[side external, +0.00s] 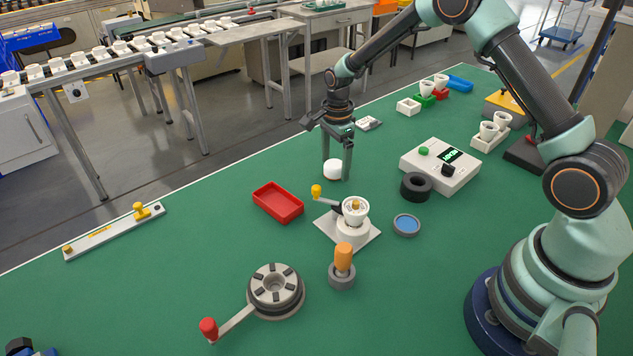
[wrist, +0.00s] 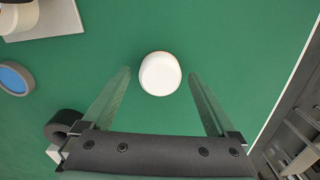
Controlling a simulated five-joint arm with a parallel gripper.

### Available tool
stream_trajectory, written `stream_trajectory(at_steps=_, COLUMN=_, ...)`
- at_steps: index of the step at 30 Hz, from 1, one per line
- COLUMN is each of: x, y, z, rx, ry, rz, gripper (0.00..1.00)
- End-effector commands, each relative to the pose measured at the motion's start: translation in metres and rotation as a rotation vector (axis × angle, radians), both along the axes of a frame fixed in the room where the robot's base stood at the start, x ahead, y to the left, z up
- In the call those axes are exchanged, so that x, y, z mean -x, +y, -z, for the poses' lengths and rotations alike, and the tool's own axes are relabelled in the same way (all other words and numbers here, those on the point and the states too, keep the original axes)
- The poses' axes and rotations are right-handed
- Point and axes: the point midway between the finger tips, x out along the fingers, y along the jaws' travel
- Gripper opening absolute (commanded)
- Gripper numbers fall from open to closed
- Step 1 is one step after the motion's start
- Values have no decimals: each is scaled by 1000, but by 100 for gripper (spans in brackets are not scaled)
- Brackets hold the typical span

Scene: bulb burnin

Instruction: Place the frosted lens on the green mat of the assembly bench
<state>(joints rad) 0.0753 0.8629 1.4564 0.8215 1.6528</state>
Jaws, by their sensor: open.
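The frosted lens (side external: 333,169) is a small white dome standing on the green mat (side external: 150,275) of the bench. It also shows in the wrist view (wrist: 160,74), just beyond and between my two fingertips. My gripper (side external: 336,164) is open, pointing down, with one finger on each side of the lens in the side view. In the wrist view the fingers (wrist: 158,84) are wide apart, with green gaps between them and the lens. I cannot tell how far the fingertips are above the mat.
A white fixture with a socket (side external: 352,228) stands on a plate in front. The mat left of the lens is clear.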

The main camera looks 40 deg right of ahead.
Motion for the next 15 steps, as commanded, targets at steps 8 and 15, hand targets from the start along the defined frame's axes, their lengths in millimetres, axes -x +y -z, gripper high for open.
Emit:
stream_trajectory(at_steps=8, x=-1, y=0, z=-24, rx=0, ry=-3, rz=0, gripper=93)
stream_trajectory(at_steps=15, x=-1, y=0, z=-75, rx=1, ry=-6, rz=0, gripper=93)
